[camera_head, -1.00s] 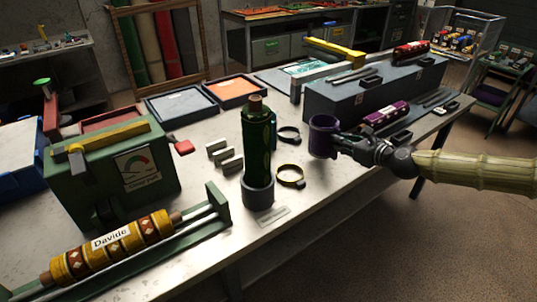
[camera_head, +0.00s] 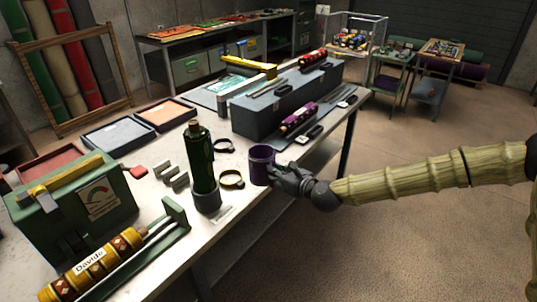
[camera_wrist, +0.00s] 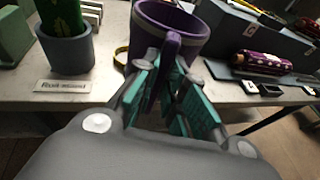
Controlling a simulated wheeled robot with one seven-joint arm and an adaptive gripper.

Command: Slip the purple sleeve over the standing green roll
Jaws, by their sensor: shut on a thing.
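The purple sleeve (camera_head: 261,165) is an open-topped cylinder with a handle. My gripper (camera_head: 283,176) is shut on the sleeve's handle and holds it upright, to the right of the roll. In the wrist view the sleeve (camera_wrist: 165,28) shows its open rim, with the teal fingers (camera_wrist: 168,85) around the handle. The green roll (camera_head: 201,160) stands upright in a grey round holder (camera_head: 207,199) near the table's front edge. In the wrist view only the lower part of the roll (camera_wrist: 62,14) shows, in its holder. The sleeve is apart from the roll.
Two ring clamps lie right of the roll, the nearer one (camera_head: 231,180) close to the sleeve. Grey blocks (camera_head: 171,174) stand on its left. A yellow roll labelled Davide (camera_head: 95,262) lies on a green cradle at front left. A grey-blue case (camera_head: 285,104) stands behind the sleeve.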

